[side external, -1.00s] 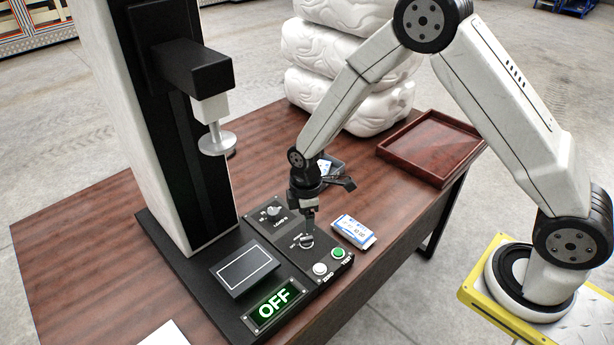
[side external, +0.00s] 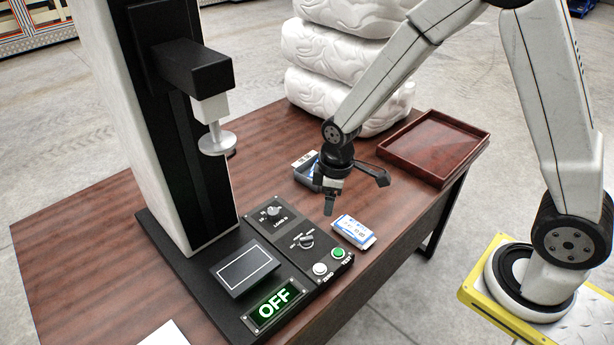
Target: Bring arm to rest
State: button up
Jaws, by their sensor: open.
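My gripper (side external: 330,206) hangs above the table, over the area between the control panel and a blue-and-white packet. Its jaws are open, with nothing seen between them. The arm reaches in from the right, from its yellow-edged base. The control panel (side external: 286,221) has a knob at its top, a rotary switch (side external: 306,241) at its middle, and white and green buttons. My gripper is apart from the rotary switch, up and to the right of it.
A black-and-white test stand (side external: 168,130) with a round metal platen (side external: 217,142) rises at left. The blue-and-white packet (side external: 353,232) lies right of the panel. A red-brown tray (side external: 433,148) and stacked white bundles (side external: 345,65) are farther back.

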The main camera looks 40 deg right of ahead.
jog(key=s+d+r+m+t, duration=0.1)
jog(key=s+d+r+m, duration=0.2)
jog(key=s+r+m, duration=0.3)
jog(key=shift+s+d+m+t, duration=0.3)
jog(key=shift+s+m, duration=0.4)
jog(key=shift+s, duration=1.45)
jog(key=shift+r, duration=0.1)
